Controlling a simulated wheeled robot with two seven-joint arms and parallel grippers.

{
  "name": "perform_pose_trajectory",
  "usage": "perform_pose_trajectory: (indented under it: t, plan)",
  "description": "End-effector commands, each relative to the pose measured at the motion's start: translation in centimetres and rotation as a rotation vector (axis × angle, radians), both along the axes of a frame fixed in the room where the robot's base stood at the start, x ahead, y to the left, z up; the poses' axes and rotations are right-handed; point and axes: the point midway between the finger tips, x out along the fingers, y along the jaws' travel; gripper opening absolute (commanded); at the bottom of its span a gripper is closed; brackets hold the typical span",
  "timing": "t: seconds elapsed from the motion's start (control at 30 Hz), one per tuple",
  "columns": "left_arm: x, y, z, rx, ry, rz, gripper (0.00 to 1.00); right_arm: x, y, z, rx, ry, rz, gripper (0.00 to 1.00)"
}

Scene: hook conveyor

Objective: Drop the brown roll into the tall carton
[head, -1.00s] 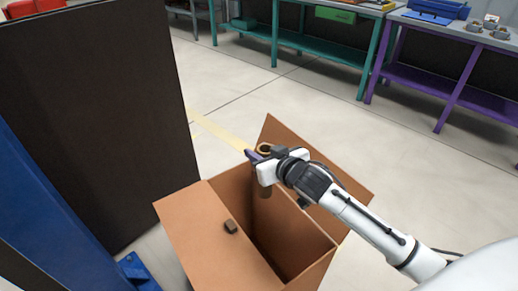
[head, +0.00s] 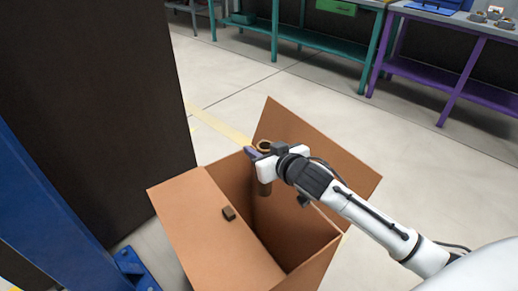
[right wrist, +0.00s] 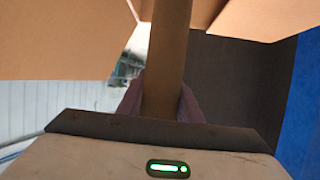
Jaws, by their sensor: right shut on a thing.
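The tall carton (head: 290,262) stands open on the floor in the lower middle of the head view, its flaps spread outward. My right gripper (head: 258,156) is over the carton's far part, shut on the brown roll (head: 264,188). The roll is upright: its ring-shaped top shows above the jaws and its lower part hangs below them, over the opening. In the right wrist view the roll (right wrist: 171,60) runs up from between the jaws, with carton flaps on both sides. The carton's floor is hidden in shadow. My left gripper is not in view.
A tall dark panel (head: 95,120) and a blue post (head: 50,210) stand at left. Teal (head: 325,50) and purple (head: 455,85) benches are at the back. Floor to the right is clear.

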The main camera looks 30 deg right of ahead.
Motion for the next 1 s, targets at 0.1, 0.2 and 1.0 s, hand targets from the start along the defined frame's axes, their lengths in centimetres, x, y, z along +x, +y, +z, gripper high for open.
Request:
perform_pose_trajectory:
  t: [0.1,0.2,1.0]
  plan:
    - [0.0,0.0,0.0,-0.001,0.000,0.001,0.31,0.0,0.0,0.1,0.000,-0.001,0.000,0.49]
    - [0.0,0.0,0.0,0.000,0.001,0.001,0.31,0.0,0.0,0.0,0.000,-0.001,0.000,0.54]
    - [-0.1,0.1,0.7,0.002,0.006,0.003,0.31,-8.4,-0.1,3.5,0.000,0.001,0.001,0.54]
